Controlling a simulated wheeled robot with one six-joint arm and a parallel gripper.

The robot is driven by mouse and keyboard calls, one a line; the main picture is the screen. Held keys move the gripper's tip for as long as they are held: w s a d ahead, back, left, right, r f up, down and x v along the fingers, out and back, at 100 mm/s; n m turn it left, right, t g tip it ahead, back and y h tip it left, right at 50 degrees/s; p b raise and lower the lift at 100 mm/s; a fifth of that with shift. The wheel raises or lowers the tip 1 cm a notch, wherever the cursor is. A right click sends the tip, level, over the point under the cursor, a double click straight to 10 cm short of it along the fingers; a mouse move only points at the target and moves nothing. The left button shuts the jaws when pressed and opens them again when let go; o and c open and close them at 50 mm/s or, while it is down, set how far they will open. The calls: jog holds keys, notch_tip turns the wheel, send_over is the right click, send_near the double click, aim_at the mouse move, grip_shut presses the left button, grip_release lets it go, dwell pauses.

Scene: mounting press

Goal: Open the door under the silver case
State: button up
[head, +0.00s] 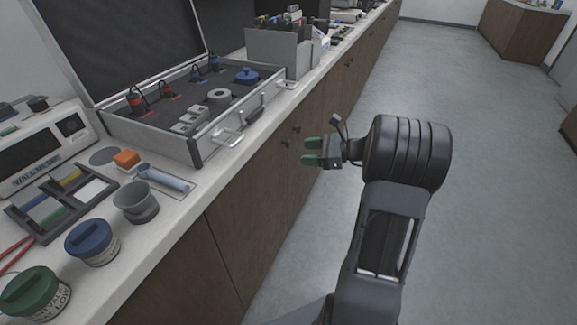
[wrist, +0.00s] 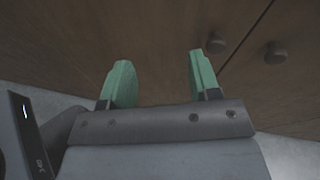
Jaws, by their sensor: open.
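The silver case (head: 197,153) stands open on the counter, with its dark lid raised at the back. Below it is a brown wooden cabinet door (head: 248,200), which looks closed. A dark round knob (head: 285,143) sits near its top right corner, beside the seam with the neighbouring door. My gripper (head: 307,152), with green fingertips, is open and empty in front of the doors. In the wrist view the gripper (wrist: 160,66) faces brown wood. One knob (wrist: 216,43) shows just right of the right fingertip, not between the fingers. A second knob (wrist: 276,52) is farther right, across the seam.
The counter top (head: 170,220) carries a blue-lidded jar (head: 92,243), a green-lidded jar (head: 36,292), a grey cup (head: 136,202) and a grey organiser (head: 283,52). Its front edge overhangs near my gripper. The grey floor (head: 480,150) to the right is clear.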

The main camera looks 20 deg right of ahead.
aim_at(289, 144)
jog(key=w+d+f+m+t+b, duration=0.3)
jog(key=d+f+m+t, duration=0.15)
jog(key=d, duration=0.25)
jog(key=b+x, duration=0.1)
jog(key=x, duration=0.3)
jog(key=b+x, duration=0.1)
jog(key=x, duration=0.3)
jog(key=b+x, duration=0.1)
jog(key=x, duration=0.3)
jog(key=shift+a+f+b, duration=0.3)
jog(key=shift+f+b, duration=0.05)
jog(key=shift+c, duration=0.4)
grip_shut()
